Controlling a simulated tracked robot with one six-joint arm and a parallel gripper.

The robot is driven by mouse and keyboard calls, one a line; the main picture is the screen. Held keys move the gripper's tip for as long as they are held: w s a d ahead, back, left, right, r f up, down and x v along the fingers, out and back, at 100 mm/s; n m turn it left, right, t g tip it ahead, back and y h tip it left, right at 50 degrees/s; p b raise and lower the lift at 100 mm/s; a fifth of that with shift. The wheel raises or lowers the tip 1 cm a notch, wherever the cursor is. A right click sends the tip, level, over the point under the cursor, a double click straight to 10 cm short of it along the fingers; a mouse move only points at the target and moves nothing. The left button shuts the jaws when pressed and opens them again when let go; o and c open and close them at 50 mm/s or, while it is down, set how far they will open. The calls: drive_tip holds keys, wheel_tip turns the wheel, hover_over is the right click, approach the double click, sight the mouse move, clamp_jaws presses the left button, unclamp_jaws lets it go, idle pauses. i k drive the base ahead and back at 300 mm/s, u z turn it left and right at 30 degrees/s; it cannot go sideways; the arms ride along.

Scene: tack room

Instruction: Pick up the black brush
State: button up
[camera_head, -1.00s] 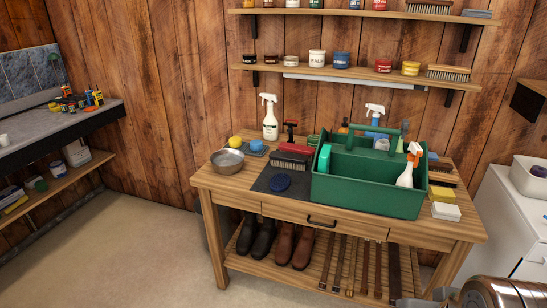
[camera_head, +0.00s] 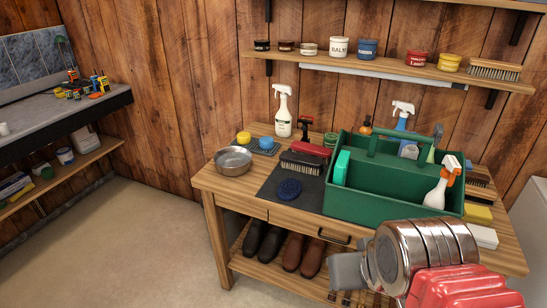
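A brush with a dark, nearly black back and pale bristles (camera_head: 302,163) lies on the dark mat (camera_head: 270,190) on the wooden workbench, left of the green tote (camera_head: 385,198). Another dark-backed brush (camera_head: 478,180) lies on the bench right of the tote. My silver and red arm shows at the lower right, in front of the bench and apart from the brushes.
A metal bowl (camera_head: 233,159) and a white spray bottle (camera_head: 283,110) stand left of and behind the mat. The tote holds a white and orange spray bottle (camera_head: 441,186). A wall shelf (camera_head: 400,68) with jars hangs above. Boots (camera_head: 262,241) stand on the lower shelf. Floor at left is clear.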

sight(299, 162)
drive_tip(key=u, duration=0.5)
drive_tip(key=i, duration=1.05)
drive_tip(key=u, duration=0.4)
